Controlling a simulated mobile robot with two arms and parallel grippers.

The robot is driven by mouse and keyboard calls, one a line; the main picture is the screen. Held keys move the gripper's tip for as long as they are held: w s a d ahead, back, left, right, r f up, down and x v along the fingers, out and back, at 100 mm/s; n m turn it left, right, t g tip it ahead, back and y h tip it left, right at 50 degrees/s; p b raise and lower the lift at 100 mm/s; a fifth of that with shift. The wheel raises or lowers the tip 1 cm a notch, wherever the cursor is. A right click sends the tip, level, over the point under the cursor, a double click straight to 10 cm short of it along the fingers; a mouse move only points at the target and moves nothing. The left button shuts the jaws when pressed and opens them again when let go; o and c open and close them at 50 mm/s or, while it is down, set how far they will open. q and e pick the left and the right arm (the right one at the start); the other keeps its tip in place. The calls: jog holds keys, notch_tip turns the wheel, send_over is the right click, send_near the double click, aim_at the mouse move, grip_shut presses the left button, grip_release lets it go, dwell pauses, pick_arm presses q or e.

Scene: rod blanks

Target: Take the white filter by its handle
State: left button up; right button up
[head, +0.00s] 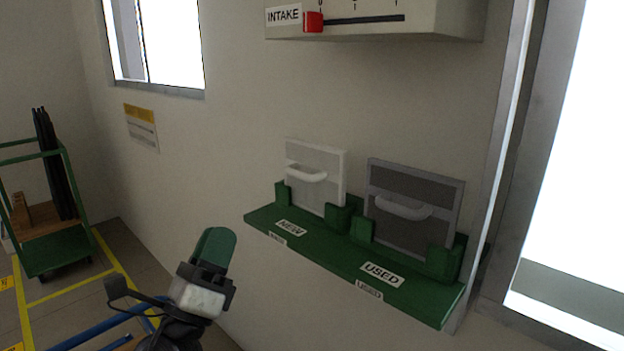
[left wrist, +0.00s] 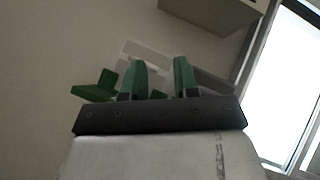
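The white filter (head: 315,190) stands upright in the green rack (head: 405,285), in the slot marked NEW, with its white handle (head: 306,174) on the front face. It shows partly in the left wrist view (left wrist: 146,52), behind my fingers. My left gripper (head: 214,248) is below and left of the rack in the head view, apart from the filter. In the left wrist view its two green fingers (left wrist: 158,68) stand apart with nothing held between them. My right gripper is in neither view.
A dark grey filter (head: 412,207) stands in the USED slot, right of the white one. An INTAKE box (head: 375,18) with a red slider (head: 313,21) hangs on the wall above. A green cart (head: 55,255) with dark rods stands at the far left.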

pick_arm(q)
jog(key=w+d+r+m+g+h, duration=0.1)
jog(key=d+r+m+g+h, duration=0.25)
jog(key=m, duration=0.55)
jog(key=d+m+g+h, duration=0.3)
jog(key=m+g+h, duration=0.2)
jog(key=m+g, duration=0.3)
jog(key=m+y, duration=1.1)
send_near(297, 175)
jog(key=shift+t, duration=0.25)
jog(key=p+x, duration=0.1)
jog(key=x, duration=0.4)
jog(key=shift+w+a+f+p, duration=0.1)
jog(key=shift+a+p, duration=0.1)
jog(key=shift+p, duration=0.2)
jog(key=shift+w+d+f, duration=0.1)
jog(key=shift+w+d, duration=0.1)
jog(key=shift+w, duration=0.05)
jog(key=shift+h, duration=0.25)
jog(key=p+x, duration=0.3)
jog(key=x, duration=0.2)
jog(key=shift+s+d, duration=0.15)
jog(key=shift+s, duration=0.05)
jog(key=shift+w+d+f, duration=0.15)
jog(key=shift+w+f, duration=0.05)
jog(key=shift+w, duration=0.05)
